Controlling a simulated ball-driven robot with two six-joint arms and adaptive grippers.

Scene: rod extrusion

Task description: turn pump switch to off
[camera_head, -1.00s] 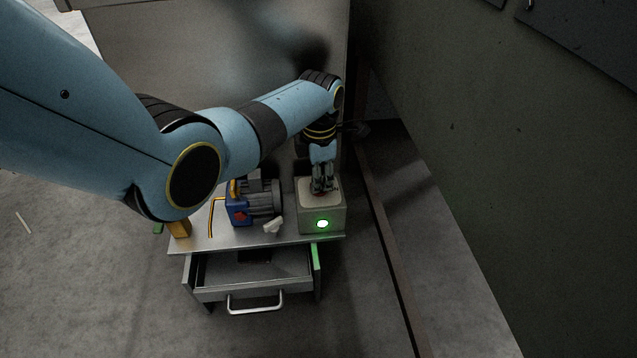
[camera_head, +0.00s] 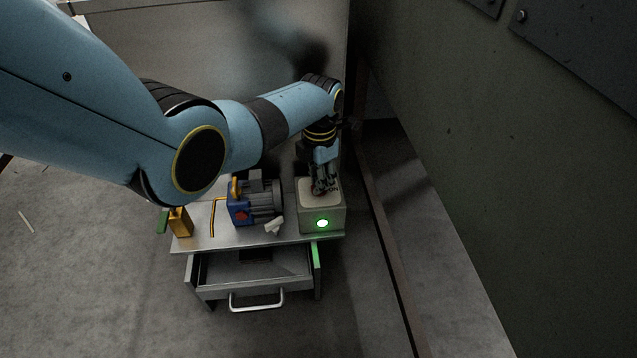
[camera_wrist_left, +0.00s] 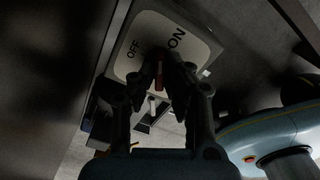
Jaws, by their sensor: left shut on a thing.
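The pump switch box (camera_head: 309,216) is a beige block at the right end of the small metal table, with a lit green lamp (camera_head: 322,223) on its front. Its top plate (camera_wrist_left: 153,30) shows the words OFF and ON in the left wrist view. My left gripper (camera_head: 321,187) reaches down onto the top of the box. In the left wrist view its fingers (camera_wrist_left: 160,85) are shut on a small reddish switch knob (camera_wrist_left: 159,76), mostly hidden between them. I cannot tell exactly which way the knob points. My right gripper is not in view.
A blue and grey pump motor (camera_head: 256,203) stands left of the box, with a small white piece (camera_head: 273,225) between. A yellow block (camera_head: 181,222) sits at the table's left end. The drawer (camera_head: 250,268) below is open. A wall (camera_head: 520,150) rises on the right.

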